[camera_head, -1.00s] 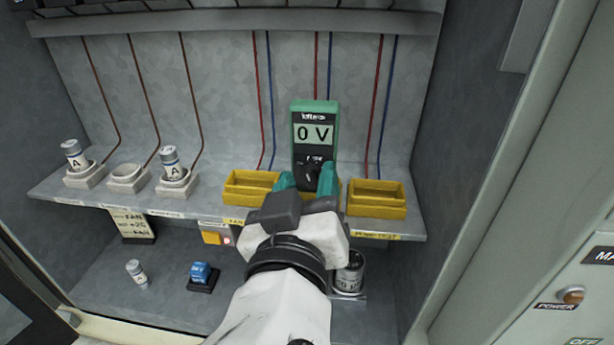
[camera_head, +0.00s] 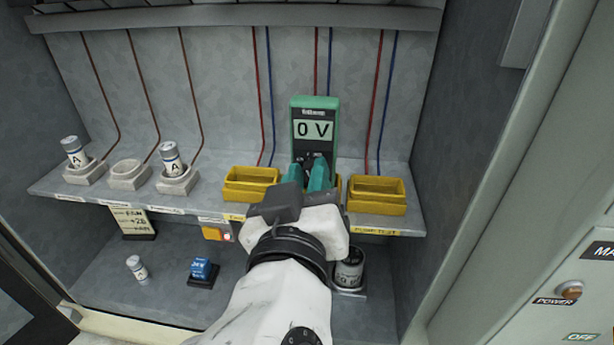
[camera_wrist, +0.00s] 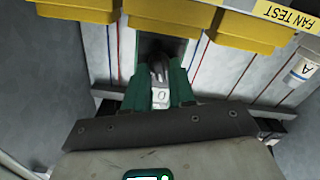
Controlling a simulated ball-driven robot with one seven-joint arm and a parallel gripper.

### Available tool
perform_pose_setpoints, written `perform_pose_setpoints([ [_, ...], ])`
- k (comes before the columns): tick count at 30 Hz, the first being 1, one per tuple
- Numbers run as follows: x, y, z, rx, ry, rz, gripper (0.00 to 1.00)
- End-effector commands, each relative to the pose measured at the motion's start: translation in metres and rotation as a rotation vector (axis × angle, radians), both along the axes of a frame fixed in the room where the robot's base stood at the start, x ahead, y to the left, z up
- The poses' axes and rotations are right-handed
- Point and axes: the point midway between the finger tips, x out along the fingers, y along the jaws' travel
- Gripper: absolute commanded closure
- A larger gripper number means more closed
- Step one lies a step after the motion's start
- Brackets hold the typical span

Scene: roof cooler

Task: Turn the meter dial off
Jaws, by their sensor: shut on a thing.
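The green meter (camera_head: 334,135) stands upright against the back wall behind the middle yellow tray, its screen reading "0 V". My gripper (camera_head: 310,172) reaches the lower front of the meter, with its green fingers close together on the dial. In the wrist view my gripper (camera_wrist: 159,72) shows with a finger on either side of the dial (camera_wrist: 157,66). The fingers hide most of the dial in the head view, and I cannot read its setting.
Yellow trays stand left (camera_head: 250,188) and right (camera_head: 377,199) of my gripper on the shelf (camera_head: 215,208). White sockets (camera_head: 128,174) are at the left, some holding canisters.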

Motion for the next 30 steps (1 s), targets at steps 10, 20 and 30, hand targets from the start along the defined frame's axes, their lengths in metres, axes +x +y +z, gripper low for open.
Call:
perform_pose_setpoints([
  [10,-0.0002,0.001,0.0016,-0.102,0.005,0.001,1.0],
  [20,-0.0002,0.0029,0.0013,-0.359,0.016,0.002,1.0],
  [30,0.0,0.0037,-0.0002,-0.594,0.024,0.001,1.0],
])
